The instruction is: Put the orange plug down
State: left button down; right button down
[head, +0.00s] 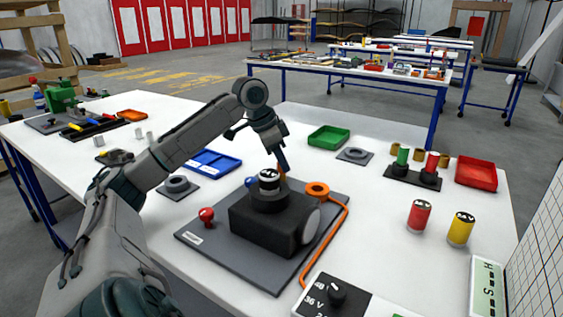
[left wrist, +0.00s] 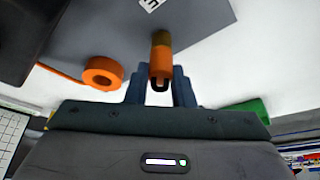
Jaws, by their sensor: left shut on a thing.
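My left gripper (head: 281,162) is behind the black block in the head view, pointing down over the far part of the grey base plate (head: 216,251). It is shut on the orange plug (left wrist: 160,56), which sits between the fingers in the left wrist view; only a small orange bit of the plug (head: 281,169) shows in the head view. Whether the plug touches the plate I cannot tell. An orange ring (head: 317,188) with an orange cable lies at the plate's right side, and also shows in the left wrist view (left wrist: 102,73). My right gripper is not in view.
On the plate stand the black block (head: 262,226) with a white-topped cylinder (head: 269,180), a red knob (head: 207,215) and a blue knob (head: 251,182). Blue (head: 212,163), green (head: 329,137) and red (head: 476,173) trays lie around. Red (head: 419,215) and yellow (head: 460,228) cylinders stand right.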

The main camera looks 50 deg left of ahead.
pick_arm(q)
jog(key=shift+f, duration=0.1)
jog(key=c, duration=1.3)
grip_release()
jog(key=shift+o, duration=0.2)
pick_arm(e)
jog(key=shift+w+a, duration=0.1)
pick_arm(q)
jog(key=shift+r, duration=0.3)
jog(key=p+v, duration=0.2)
jog(key=v, duration=0.9)
jog(key=shift+s+r, duration=0.25)
jog(key=shift+r, duration=0.05)
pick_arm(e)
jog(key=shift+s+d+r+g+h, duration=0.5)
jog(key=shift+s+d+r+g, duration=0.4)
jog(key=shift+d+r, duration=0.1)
pick_arm(q)
jog(key=shift+a, duration=0.1)
